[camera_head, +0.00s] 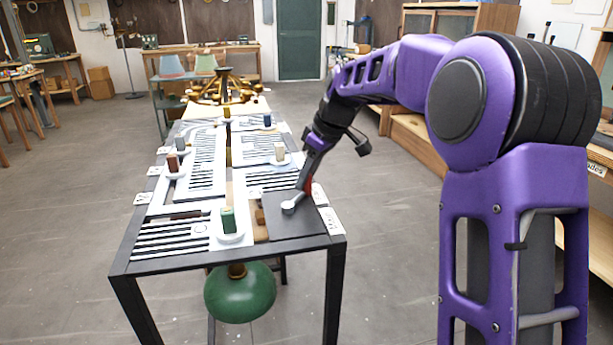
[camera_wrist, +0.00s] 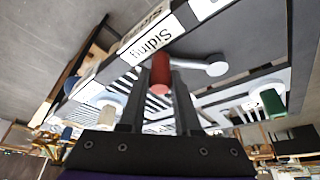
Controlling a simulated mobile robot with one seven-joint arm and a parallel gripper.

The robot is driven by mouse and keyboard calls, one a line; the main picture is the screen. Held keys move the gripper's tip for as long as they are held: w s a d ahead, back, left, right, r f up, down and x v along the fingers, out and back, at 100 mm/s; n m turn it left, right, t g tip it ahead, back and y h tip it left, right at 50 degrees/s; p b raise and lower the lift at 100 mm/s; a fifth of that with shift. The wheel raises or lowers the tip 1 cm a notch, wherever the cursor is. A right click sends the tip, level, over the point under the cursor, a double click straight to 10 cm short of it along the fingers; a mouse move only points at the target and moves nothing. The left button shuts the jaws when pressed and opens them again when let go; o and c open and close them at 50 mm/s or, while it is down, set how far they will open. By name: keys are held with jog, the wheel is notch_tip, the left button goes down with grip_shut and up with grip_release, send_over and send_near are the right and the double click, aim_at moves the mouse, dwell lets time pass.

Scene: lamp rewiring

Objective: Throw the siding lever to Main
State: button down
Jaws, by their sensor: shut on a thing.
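The siding lever has a red handle (camera_wrist: 160,72) and a pale metal arm (camera_wrist: 196,63) that runs to a round end (camera_wrist: 217,68) in the wrist view. In the head view its pale round end (camera_head: 288,207) sits on the dark plate at the table's near right corner. My gripper (camera_head: 307,184) is there too, its fingers closed around the red handle. A white card reading "Siding" (camera_wrist: 157,34) lies just beyond the handle in the wrist view. I cannot read a "Main" marking in either view.
The black-framed table (camera_head: 190,264) carries striped track panels. A green spool (camera_head: 228,220) and several other spools stand on it on pale discs. A brass chandelier-like fitting (camera_head: 222,88) is at the far end. A green lamp body (camera_head: 240,293) is below the near edge.

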jog(key=shift+d, duration=0.1)
jog(key=m, duration=0.1)
jog(key=s+d+m+t+h, duration=0.1)
jog(key=m, duration=0.1)
jog(key=shift+s+d+b, duration=0.2)
jog(key=shift+s+b, duration=0.1)
jog(key=shift+b, duration=0.1)
jog(key=s+m, duration=0.1)
jog(key=m, duration=0.1)
jog(key=s+d+m+h, duration=0.1)
jog(key=m, duration=0.2)
jog(key=shift+s+d+t+h, duration=0.15)
jog(key=shift+s+t+h, duration=0.15)
jog(key=shift+t, duration=0.1)
jog(key=s+m, duration=0.1)
jog(key=m, duration=0.1)
jog(key=s+m+h+b, duration=0.1)
jog(key=s+m, duration=0.1)
jog(key=shift+d+h, duration=0.15)
jog(key=shift+h, duration=0.15)
jog(key=s+m+h, duration=0.1)
jog(key=m, duration=0.2)
jog(key=shift+s, duration=0.2)
jog(key=shift+s+a+m+g+h+b, duration=0.15)
jog(key=shift+s+a+m+h+b, duration=0.25)
jog(key=shift+m, duration=0.35)
jog(key=shift+s+a+m+g+h+b, duration=0.1)
jog(key=shift+s+a+m+g+h, duration=0.1)
jog(key=shift+s+m, duration=0.45)
jog(key=shift+w, duration=0.15)
